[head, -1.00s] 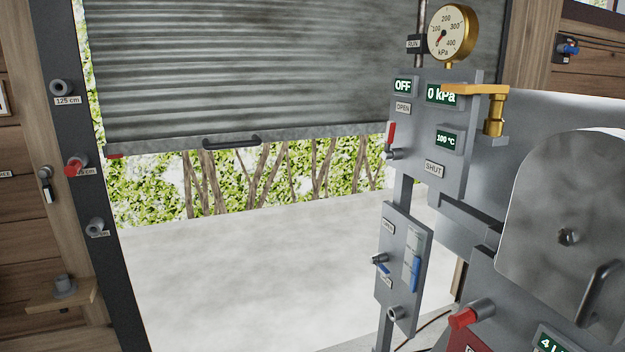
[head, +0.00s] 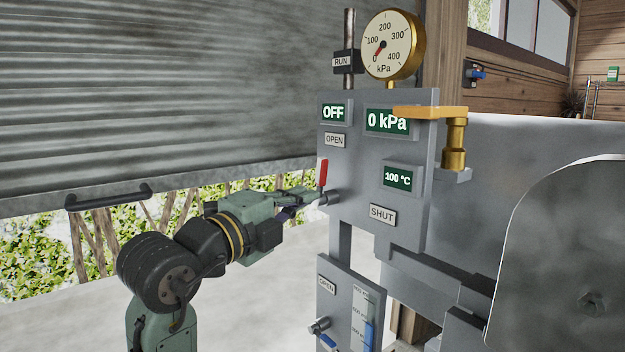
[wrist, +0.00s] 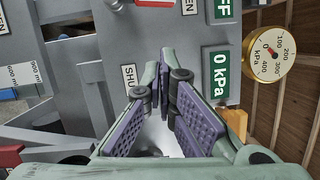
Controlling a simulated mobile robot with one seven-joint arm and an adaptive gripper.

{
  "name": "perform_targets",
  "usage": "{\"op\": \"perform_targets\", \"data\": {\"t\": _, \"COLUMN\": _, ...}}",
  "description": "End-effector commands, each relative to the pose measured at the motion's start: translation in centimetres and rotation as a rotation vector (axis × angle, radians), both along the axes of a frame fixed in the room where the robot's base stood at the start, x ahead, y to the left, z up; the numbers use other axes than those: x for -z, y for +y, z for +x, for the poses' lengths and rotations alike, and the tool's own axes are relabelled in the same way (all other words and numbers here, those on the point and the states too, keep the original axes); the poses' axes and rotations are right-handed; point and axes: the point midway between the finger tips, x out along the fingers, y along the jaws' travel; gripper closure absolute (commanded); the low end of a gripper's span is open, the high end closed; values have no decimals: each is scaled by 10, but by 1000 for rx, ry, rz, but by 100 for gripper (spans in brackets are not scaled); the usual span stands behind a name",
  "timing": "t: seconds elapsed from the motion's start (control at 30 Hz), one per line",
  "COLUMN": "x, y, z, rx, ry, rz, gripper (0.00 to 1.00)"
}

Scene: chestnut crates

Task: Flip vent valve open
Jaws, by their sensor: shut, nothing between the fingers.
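A red lever handle (head: 322,173) on a grey pivot stub (head: 327,199) sits at the left edge of the grey control panel (head: 350,215). It stands upright, pointing towards the OPEN label (head: 335,140); the SHUT label (head: 382,214) is to its lower right. No label naming the vent valve is readable. In the wrist view the red handle (wrist: 155,3) is at the top edge, partly cut off. My gripper (head: 310,193) is beside the handle's lower end in the head view; contact cannot be told. Its fingers (wrist: 165,75) are shut and empty.
A brass lever (head: 455,135) juts from the panel's right side, and a pressure gauge (head: 391,45) stands above. A lower panel (head: 345,305) has a blue-handled valve (head: 328,342). A rounded grey metal body (head: 560,250) fills the right. A shutter (head: 150,90) hangs behind my arm.

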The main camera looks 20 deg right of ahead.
Motion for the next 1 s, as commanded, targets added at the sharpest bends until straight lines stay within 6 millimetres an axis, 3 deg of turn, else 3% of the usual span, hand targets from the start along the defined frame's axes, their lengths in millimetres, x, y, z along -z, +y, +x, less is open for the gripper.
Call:
{"op": "perform_targets", "data": {"t": 0.17, "x": 7, "y": -22, "z": -2, "rx": 46, "ry": -10, "rz": 64, "gripper": 100}}
{"op": "perform_targets", "data": {"t": 0.63, "x": 2, "y": -97, "z": 50, "rx": 43, "ry": -6, "rz": 58, "gripper": 100}}
{"op": "perform_targets", "data": {"t": 0.8, "x": -2, "y": -87, "z": 75, "rx": 38, "ry": -6, "rz": 56, "gripper": 100}}
{"op": "perform_targets", "data": {"t": 1.0, "x": -2, "y": -83, "z": 86, "rx": 39, "ry": -9, "rz": 57, "gripper": 100}}
